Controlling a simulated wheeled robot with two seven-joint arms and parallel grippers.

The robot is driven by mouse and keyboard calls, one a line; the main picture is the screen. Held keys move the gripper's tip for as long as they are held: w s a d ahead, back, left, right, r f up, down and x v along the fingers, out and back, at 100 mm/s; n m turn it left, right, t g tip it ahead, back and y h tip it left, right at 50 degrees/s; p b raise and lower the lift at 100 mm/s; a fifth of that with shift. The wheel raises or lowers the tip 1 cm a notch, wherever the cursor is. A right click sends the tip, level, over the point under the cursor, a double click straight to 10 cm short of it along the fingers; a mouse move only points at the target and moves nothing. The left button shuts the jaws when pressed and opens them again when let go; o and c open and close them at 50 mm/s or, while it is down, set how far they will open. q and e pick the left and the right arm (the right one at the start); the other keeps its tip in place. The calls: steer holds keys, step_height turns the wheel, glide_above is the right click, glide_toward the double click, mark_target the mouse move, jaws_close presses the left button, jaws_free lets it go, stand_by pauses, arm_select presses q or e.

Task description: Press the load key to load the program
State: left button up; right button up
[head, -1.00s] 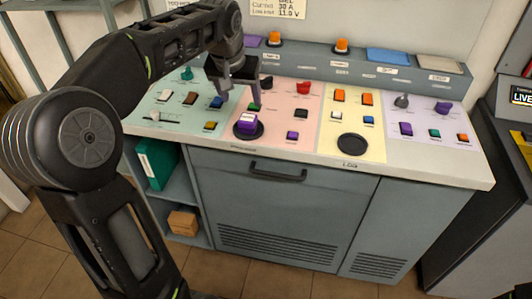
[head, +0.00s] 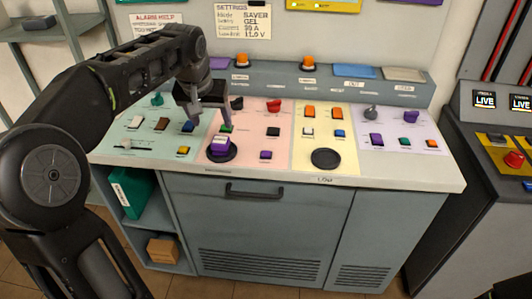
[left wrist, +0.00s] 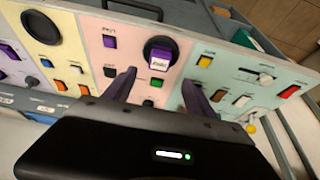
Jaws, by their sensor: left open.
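The console's sloped key panel has a pink section (head: 285,157). On it a purple block with a white label (head: 217,144) sits on a round black pad (head: 226,156); it also shows in the left wrist view (left wrist: 159,58). A green key (left wrist: 148,104) is just behind that block, close to the fingertips. Which key is the load key I cannot read. My left gripper (head: 211,118) is open and empty, pointing down over the border of the mint and pink sections; its fingers also show in the left wrist view (left wrist: 158,90). Contact with any key cannot be told. My right gripper is out of view.
The yellow section holds an empty round black pad (head: 325,158), and the lilac section (head: 385,125) more keys. A raised ledge with orange lamps (head: 308,63) runs behind. A shelf with a green binder (head: 133,190) is lower left; a dark cabinet (head: 490,190) stands right.

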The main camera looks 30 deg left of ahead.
arm_select(q)
jaws_close()
stand_by(0.5)
stand_by(1.0)
